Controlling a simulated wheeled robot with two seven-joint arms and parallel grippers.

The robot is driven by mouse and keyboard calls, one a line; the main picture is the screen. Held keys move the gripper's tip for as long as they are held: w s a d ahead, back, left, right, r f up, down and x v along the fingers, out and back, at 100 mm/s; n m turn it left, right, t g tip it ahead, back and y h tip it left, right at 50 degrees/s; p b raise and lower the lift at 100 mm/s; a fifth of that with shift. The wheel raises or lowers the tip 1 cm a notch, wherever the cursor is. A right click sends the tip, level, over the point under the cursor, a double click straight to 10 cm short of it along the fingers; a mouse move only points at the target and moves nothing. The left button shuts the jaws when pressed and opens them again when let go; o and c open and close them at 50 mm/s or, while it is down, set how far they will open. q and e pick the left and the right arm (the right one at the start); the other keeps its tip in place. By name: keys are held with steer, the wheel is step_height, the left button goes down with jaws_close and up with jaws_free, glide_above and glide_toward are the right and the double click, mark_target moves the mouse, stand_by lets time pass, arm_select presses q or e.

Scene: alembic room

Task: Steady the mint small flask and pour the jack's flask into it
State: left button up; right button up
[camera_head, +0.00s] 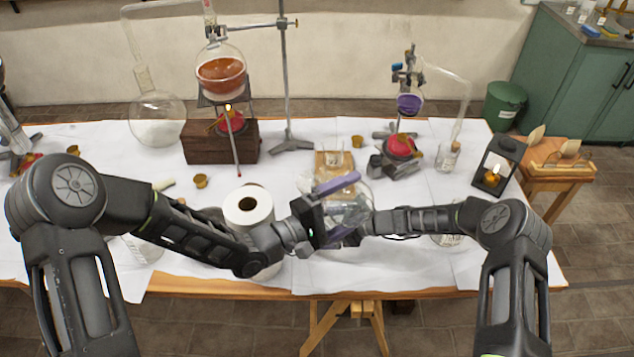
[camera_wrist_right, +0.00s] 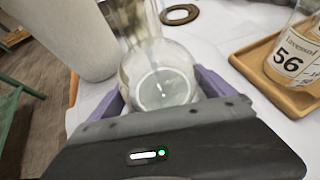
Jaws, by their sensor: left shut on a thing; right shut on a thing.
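My left gripper (camera_head: 344,208) has its purple fingers shut around a clear glass flask (camera_head: 350,212) above the middle of the table. My right gripper reaches the same place from the right; its jaws are mostly hidden in the head view. In the right wrist view, my right gripper (camera_wrist_right: 160,95) is shut around a round clear flask (camera_wrist_right: 158,72) with a pale, slightly greenish-grey base. More glass (camera_wrist_right: 118,18) shows beside its neck at the top edge. The glass overlaps, so I cannot tell which flask is the mint one or whether liquid flows.
A paper roll (camera_head: 248,208) stands close to my left forearm. Glassware on stands (camera_head: 220,75) and a burning lantern (camera_head: 494,165) are farther off. The table's front right is mostly clear.

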arm_select(q)
steer(key=shift+w+a+r+n, duration=0.15)
steer(key=shift+w+r+n, duration=0.05)
steer(key=shift+r+n, duration=0.45)
steer(key=shift+w+a+r+n, duration=0.1)
steer(key=shift+w+r+n, duration=0.1)
steer(key=shift+r+n, duration=0.4)
stand_by(2.2)
stand_by(0.8)
steer(key=shift+s+d+f+m, duration=0.15)
steer(key=shift+s+f+m, duration=0.05)
steer(key=shift+f+m, duration=0.45)
steer(key=shift+s+d+f+m, duration=0.1)
steer(key=shift+s+f+m, duration=0.1)
steer(key=shift+f+m, duration=0.4)
steer(key=shift+s+f+m, duration=0.1)
steer(key=shift+f+m, duration=0.5)
steer(key=shift+m, duration=0.1)
steer(key=shift+f, duration=0.1)
steer(key=shift+s+d+f+m, duration=0.1)
steer(key=shift+f+m, duration=0.35)
steer(key=shift+m, duration=0.05)
steer(key=shift+f, duration=0.1)
